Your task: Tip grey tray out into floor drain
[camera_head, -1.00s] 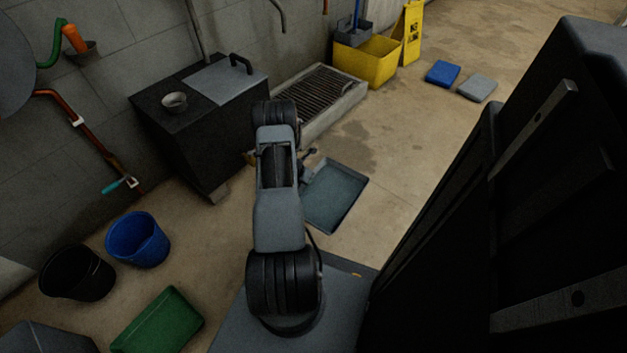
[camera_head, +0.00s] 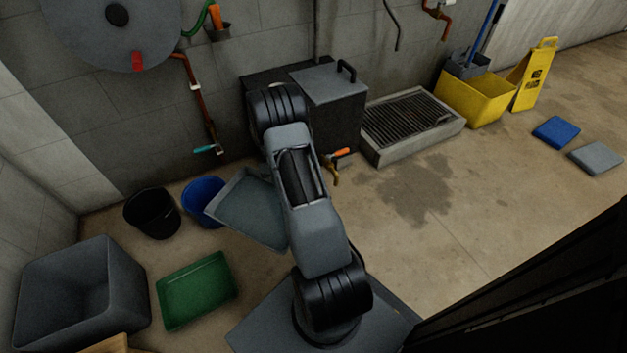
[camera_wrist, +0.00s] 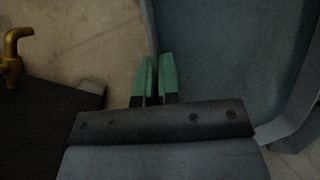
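The grey tray (camera_head: 250,209) is left of my arm in the head view, partly covering the blue bucket. In the wrist view the tray (camera_wrist: 225,60) fills the right side. My gripper (camera_wrist: 155,62) has its green fingers close together on the tray's near rim, one on each side. The arm hides the gripper in the head view. The tray looks held above the floor, roughly level; I cannot tell whether it holds liquid. The floor drain (camera_head: 408,119), a dark grate in a raised pale curb, lies right of my arm by the back wall.
A dark cabinet (camera_head: 330,97) with a brass tap (camera_head: 332,175) stands behind my arm. Blue (camera_head: 200,200) and black (camera_head: 152,213) buckets, a green tray (camera_head: 196,289) and a grey bin (camera_head: 82,295) are left. A yellow mop bucket (camera_head: 477,98) adjoins the drain.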

